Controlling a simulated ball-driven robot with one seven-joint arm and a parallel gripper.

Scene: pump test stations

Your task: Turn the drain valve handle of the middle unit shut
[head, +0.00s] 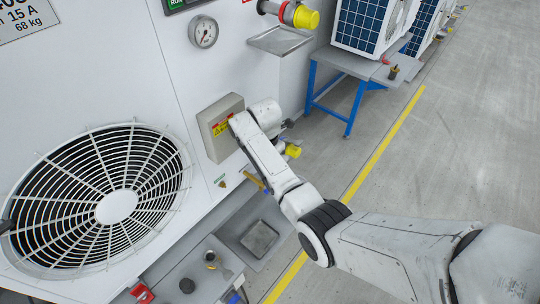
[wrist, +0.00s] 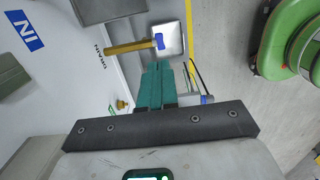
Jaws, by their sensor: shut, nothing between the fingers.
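The white unit (head: 110,70) with the round fan grille fills the left of the head view. The handle also shows low on the unit in the head view (head: 255,182), partly behind my arm. My gripper (wrist: 158,65) has teal fingers that are shut and empty. Its tips appear just below the handle in the wrist picture; I cannot tell whether they touch it. In the head view my wrist hides the fingers.
A drip tray (head: 280,40) and yellow-capped port (head: 305,18) are above. Another unit stands on a blue-legged table (head: 352,65) farther back. The floor beyond the yellow line (head: 385,140) is clear.

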